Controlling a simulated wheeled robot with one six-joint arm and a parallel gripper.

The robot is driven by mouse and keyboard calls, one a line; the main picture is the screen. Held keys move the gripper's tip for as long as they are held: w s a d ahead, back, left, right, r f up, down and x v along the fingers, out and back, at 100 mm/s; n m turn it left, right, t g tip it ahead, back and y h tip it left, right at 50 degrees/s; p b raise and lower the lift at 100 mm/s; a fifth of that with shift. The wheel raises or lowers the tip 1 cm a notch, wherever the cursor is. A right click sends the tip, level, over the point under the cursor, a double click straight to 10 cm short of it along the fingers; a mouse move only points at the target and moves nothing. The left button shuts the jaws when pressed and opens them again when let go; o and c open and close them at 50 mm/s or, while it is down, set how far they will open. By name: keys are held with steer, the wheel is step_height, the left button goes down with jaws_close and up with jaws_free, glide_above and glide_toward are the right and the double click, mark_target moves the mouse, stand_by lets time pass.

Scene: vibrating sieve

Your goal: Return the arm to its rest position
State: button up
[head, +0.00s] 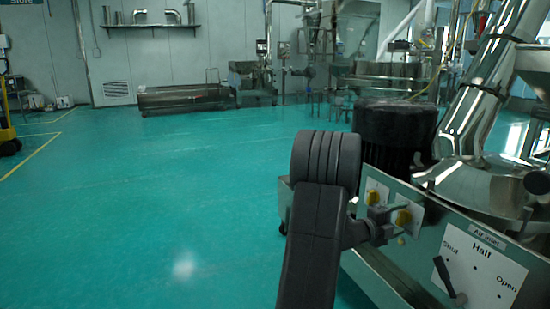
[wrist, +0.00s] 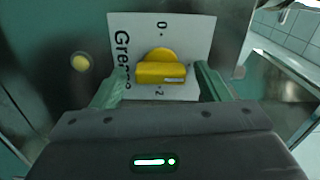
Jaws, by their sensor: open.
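My gripper (head: 390,219) is at the side panel of the sieve machine, right of centre in the head view. In the wrist view my gripper (wrist: 161,76) is open, with one finger on each side of a yellow knob (wrist: 161,72). I cannot tell whether the fingers touch it. The knob sits on a white label plate (wrist: 195,35) marked 0 and 2, with other lettering partly hidden. The same knob (head: 403,217) shows in the head view. My arm is bent and reaches up from the bottom edge.
A second yellow knob (head: 372,197) is just left of my gripper. A black lever (head: 449,283) on a Shut/Half/Open plate (head: 482,270) is to the right. A steel pipe (head: 485,85) rises above the machine. Green floor (head: 150,210) on the left is clear.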

steer(key=n, duration=0.1)
steer(key=n+p, duration=0.1)
steer(key=n, duration=0.1)
steer(key=shift+r+n, duration=0.25)
steer(key=shift+n, duration=0.05)
steer(key=n+p, duration=0.3)
steer(key=p, duration=0.1)
steer(key=shift+r+n, duration=0.1)
steer(key=shift+n, duration=0.2)
steer(key=n+p, duration=0.6)
steer(key=p, duration=0.1)
steer(key=shift+n, duration=0.4)
steer(key=n+p, duration=0.2)
steer(key=shift+p, duration=0.35)
steer(key=shift+f+n, duration=0.2)
steer(key=shift+n, duration=0.1)
steer(key=shift+a, duration=0.15)
